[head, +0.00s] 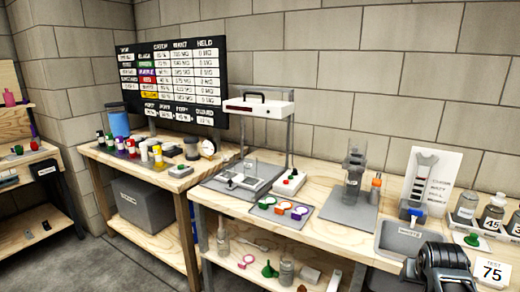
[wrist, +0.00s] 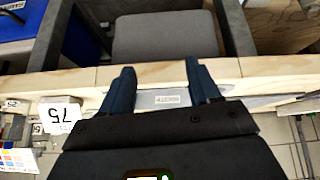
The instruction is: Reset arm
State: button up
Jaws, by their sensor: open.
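My gripper (wrist: 163,88) shows in the wrist view with its two dark blue fingers apart and nothing between them. Its fingers overlap the pale wooden edge of a bench (wrist: 260,68), and I cannot tell how far they are from it. In the head view a dark part of my arm stands at the bottom right, in front of the right bench (head: 350,241); the fingertips cannot be made out there.
A grey basin (head: 402,240), a "75" card (head: 490,271) and jars (head: 465,208) are near my arm. A grey stand (head: 353,190) and a scale-like frame (head: 258,105) stand further left. Bottles (head: 144,152) are on the left bench. Grey floor (head: 75,262) is open at lower left.

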jog(key=s+a+f+n+t, duration=0.1)
jog(key=s+a+f+t, duration=0.2)
jog(key=s, duration=0.6)
jog(key=s+a+f+n, duration=0.2)
jog(key=s+a, duration=0.4)
jog(key=s, duration=0.2)
jog(key=s+a+f+n+t, duration=0.1)
jog(key=s+a+f+t, duration=0.2)
jog(key=s, duration=0.6)
jog(key=s+a+r+t+y, duration=0.1)
jog(key=s+a+r, duration=0.4)
jog(key=s+r, duration=0.6)
jog(key=s+a+r+n+t+y, duration=0.1)
jog(key=s+a+r+t+y, duration=0.1)
jog(key=s+a+r, duration=0.4)
jog(key=s+r, duration=0.5)
jog(key=shift+s+a+r+n+y, duration=0.25)
jog(key=shift+s+a+n+y, duration=0.05)
